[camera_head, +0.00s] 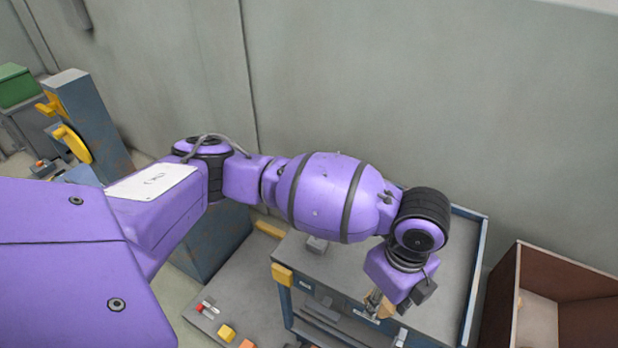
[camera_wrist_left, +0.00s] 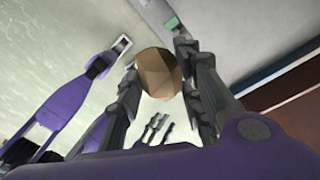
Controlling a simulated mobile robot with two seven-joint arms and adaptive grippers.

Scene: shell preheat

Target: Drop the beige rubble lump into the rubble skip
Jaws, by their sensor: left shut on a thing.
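My left gripper (camera_head: 381,308) hangs over the front part of a grey-topped cart. It is shut on the beige rubble lump (camera_wrist_left: 158,73), a faceted tan and brown piece between its two fingers in the left wrist view. In the head view only a small tan bit of the lump shows at the fingers, partly hidden by the wrist. The rubble skip (camera_head: 518,262), which I take to be the open rust-brown box, stands at the right, apart from the gripper. My right gripper is not in view.
The cart (camera_head: 452,270) has a raised blue rim, and a grey lump (camera_head: 317,245) lies on it. Its rim lies between gripper and skip. A blue-grey machine with a yellow handle (camera_head: 72,142) stands at the left. A grey wall (camera_head: 400,100) closes the back.

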